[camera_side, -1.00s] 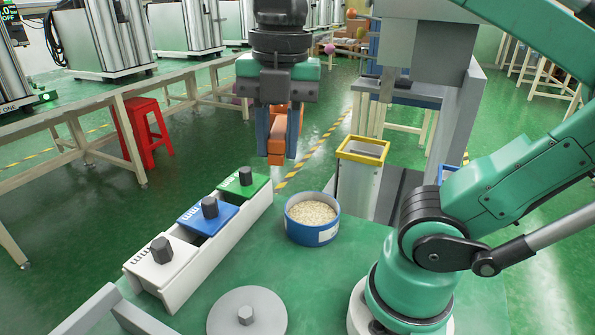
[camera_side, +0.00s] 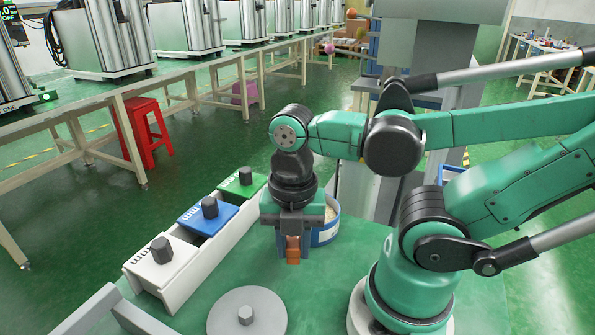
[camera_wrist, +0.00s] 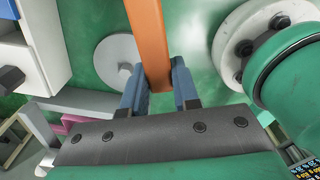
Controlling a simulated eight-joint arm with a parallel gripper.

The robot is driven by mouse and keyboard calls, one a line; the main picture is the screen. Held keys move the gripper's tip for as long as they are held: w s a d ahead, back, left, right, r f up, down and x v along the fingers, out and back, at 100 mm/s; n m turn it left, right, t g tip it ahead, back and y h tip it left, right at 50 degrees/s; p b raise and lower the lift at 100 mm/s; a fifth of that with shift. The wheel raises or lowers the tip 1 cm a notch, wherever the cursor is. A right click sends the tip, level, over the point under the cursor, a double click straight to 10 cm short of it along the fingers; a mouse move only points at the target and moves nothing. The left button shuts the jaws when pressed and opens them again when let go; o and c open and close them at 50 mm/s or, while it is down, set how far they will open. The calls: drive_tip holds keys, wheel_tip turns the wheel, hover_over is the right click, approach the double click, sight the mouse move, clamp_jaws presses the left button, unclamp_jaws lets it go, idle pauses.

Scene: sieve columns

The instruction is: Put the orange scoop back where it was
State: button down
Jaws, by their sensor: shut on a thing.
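My gripper (camera_side: 293,250) is low over the green table in the side view, in front of the blue tub and right of the white rack. Its blue fingers are shut on the orange scoop (camera_side: 293,256). In the wrist view the fingers of my gripper (camera_wrist: 160,90) hold the scoop (camera_wrist: 149,40), which extends up out of the top of the picture. The far end of the scoop is out of view there. In the side view I cannot tell whether the scoop touches the table.
The blue tub (camera_side: 328,232) of grains is partly hidden behind my gripper. The white rack (camera_side: 182,285) holds white, blue and green lidded blocks on the left. A grey round lid (camera_side: 262,315) with a knob lies at the front. Green table between them is clear.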

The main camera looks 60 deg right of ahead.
drive_tip(key=shift+f, duration=1.9)
drive_tip(key=shift+f, duration=0.2)
drive_tip(key=c, duration=0.7)
unclamp_jaws()
drive_tip(key=shift+o, duration=0.2)
drive_tip(key=shift+r, duration=0.15)
